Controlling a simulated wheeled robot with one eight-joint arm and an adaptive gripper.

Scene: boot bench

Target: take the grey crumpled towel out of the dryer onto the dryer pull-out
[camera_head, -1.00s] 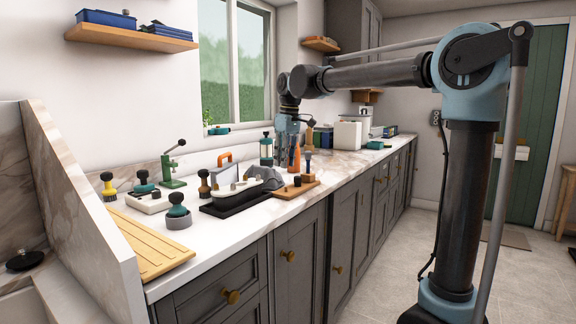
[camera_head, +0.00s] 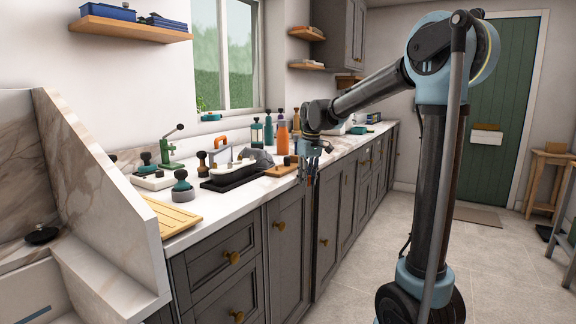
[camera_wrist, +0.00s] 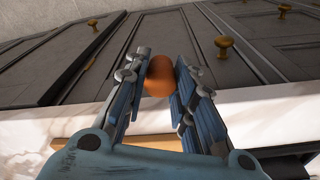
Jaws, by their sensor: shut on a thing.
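My gripper (camera_head: 311,178) hangs down just in front of the counter's front edge, above the floor side. In the wrist view, its two blue fingers (camera_wrist: 158,88) are closed around an orange-brown rounded thing (camera_wrist: 158,78). Only its end shows, and I cannot tell what it is. No dryer or dryer pull-out is recognisable in these views. A grey lumpy thing (camera_head: 262,158) lies on the counter behind a white boat-shaped thing; I cannot tell whether it is cloth.
Grey cabinets (camera_head: 286,240) with brass knobs run below.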

